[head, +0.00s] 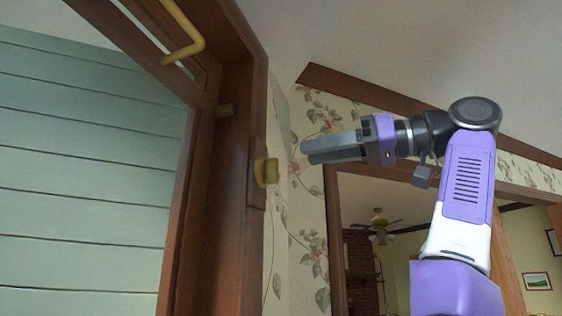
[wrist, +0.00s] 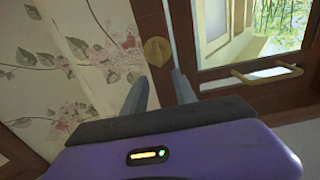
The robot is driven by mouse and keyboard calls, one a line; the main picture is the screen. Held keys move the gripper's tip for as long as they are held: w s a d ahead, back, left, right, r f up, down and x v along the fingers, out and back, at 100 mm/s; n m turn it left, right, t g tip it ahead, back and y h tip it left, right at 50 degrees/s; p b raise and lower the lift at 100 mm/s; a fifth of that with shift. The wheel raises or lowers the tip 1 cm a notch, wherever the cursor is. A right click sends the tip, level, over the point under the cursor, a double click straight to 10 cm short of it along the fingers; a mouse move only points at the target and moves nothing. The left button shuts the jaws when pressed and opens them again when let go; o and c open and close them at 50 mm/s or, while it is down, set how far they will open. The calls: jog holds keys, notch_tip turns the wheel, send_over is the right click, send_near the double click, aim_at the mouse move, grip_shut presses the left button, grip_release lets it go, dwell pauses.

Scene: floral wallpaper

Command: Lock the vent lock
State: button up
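The vent lock looks like a small brass knob (head: 266,171) on a wooden plate on the brown frame. It also shows in the wrist view as a round brass knob (wrist: 157,50) with a ridge across it. My gripper (head: 307,150) is just right of the knob and slightly higher in the head view, apart from it. In the wrist view my gripper's two fingers (wrist: 159,78) stand apart with nothing between them. The knob appears just beyond the fingertips, roughly between them. Which way counts as locked cannot be told.
A vent sash with a brass handle (head: 186,38) stands at the upper left; the handle (wrist: 267,73) is at right in the wrist view. Floral wallpaper (head: 312,235) lies beside the frame.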

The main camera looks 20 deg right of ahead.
aim_at(279, 161)
jog(key=p+x, duration=0.1)
jog(key=x, duration=0.3)
jog(key=p+x, duration=0.1)
jog(key=x, duration=0.3)
jog(key=shift+f, duration=0.25)
grip_shut()
